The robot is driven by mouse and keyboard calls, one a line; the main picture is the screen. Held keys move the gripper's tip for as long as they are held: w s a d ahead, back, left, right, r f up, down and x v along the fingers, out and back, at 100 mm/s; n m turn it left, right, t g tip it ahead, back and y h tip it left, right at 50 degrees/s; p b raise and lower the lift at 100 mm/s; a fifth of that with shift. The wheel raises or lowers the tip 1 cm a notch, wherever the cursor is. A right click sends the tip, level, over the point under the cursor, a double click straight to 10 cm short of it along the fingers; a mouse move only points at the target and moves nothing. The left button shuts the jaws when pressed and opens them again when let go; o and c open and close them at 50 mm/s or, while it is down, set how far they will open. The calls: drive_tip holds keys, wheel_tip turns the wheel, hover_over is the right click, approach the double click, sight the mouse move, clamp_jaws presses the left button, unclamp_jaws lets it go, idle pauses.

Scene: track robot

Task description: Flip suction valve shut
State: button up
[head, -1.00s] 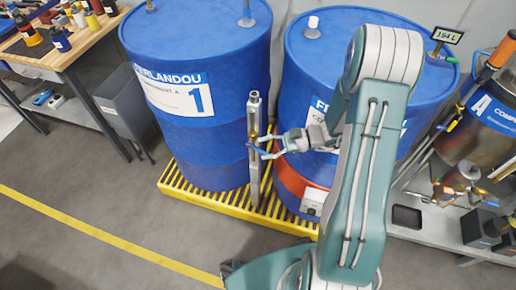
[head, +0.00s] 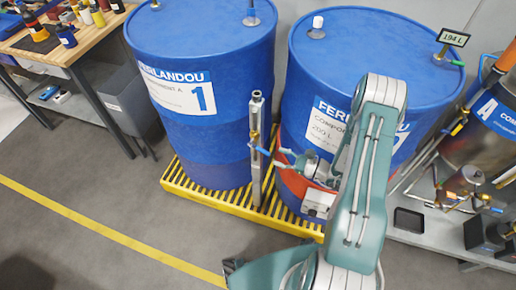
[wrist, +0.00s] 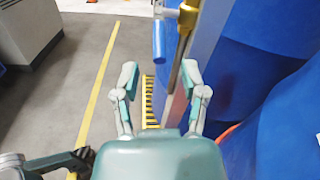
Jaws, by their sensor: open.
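The suction valve has a brass body (head: 254,136) on an upright grey metal pipe (head: 256,178) between the two blue drums. Its blue handle (head: 263,152) sticks out just below the brass body, toward my gripper. In the wrist view the brass body (wrist: 187,15) is at the top, and the blue handle (wrist: 159,42) lies beyond the fingertips, between their lines. My gripper (head: 279,158) is open and empty, to the right of the pipe and close to the handle. The wrist view shows both fingers of my gripper (wrist: 159,75) spread, with a gap before the handle.
Drum 1 (head: 205,60) and the second blue drum (head: 345,50) stand on a yellow slatted pallet (head: 217,202). A red-orange band (head: 291,186) circles the second drum behind my gripper. A workbench (head: 85,38) is at left. The grey floor in front is open.

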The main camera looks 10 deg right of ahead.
sight(258, 149)
drive_tip(key=x, duration=0.8)
drive_tip(key=shift+w+a, duration=0.2)
drive_tip(key=shift+a, duration=0.1)
clamp_jaws()
